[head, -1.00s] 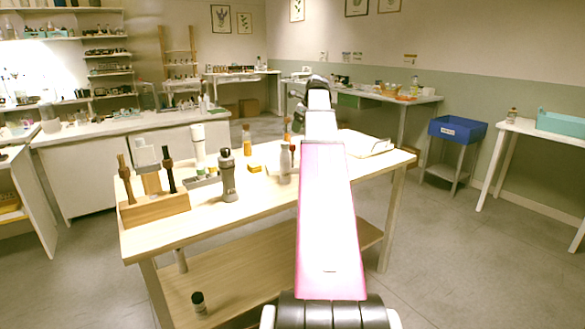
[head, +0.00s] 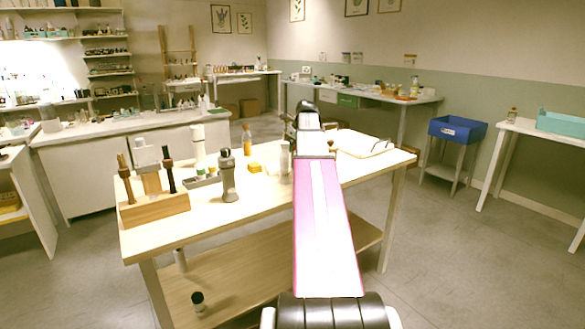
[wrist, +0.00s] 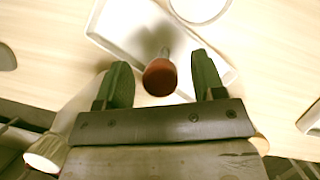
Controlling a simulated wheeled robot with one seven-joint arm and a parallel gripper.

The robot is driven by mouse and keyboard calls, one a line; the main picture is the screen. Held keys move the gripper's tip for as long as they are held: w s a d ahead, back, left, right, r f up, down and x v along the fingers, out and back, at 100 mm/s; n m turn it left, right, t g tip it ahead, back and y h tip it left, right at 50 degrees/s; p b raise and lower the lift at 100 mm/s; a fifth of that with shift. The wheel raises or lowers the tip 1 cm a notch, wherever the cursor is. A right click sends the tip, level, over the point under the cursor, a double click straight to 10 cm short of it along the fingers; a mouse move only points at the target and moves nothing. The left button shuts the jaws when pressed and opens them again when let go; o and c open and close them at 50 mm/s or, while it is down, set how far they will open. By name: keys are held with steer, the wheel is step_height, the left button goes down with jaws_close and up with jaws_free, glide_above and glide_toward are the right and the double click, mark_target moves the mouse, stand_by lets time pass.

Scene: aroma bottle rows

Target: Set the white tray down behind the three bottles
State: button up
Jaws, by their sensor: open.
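In the wrist view my gripper (wrist: 159,82) is open, its two green fingers apart. A round reddish-brown top (wrist: 160,77) on a narrow stem shows between the fingertips; I cannot tell whether they touch it. A white tray (wrist: 105,22) with a raised rim lies on the pale tabletop beyond it. A white bottle (wrist: 45,153) lies at the lower left of this view. In the head view my arm hides the gripper. A pale bottle (head: 284,160) and an amber bottle (head: 247,140) stand left of the arm. I cannot tell which bottles form the three.
On the table (head: 262,205) a wooden rack (head: 155,207) and a grey bottle (head: 228,178) stand at left, with a small yellow block (head: 255,168) further right. A larger white tray (head: 362,144) lies at the right. The front right tabletop is bare.

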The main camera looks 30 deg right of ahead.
jaws_close()
steer(key=shift+r, duration=0.15)
step_height(320, 180, up, 18)
stand_by(0.8)
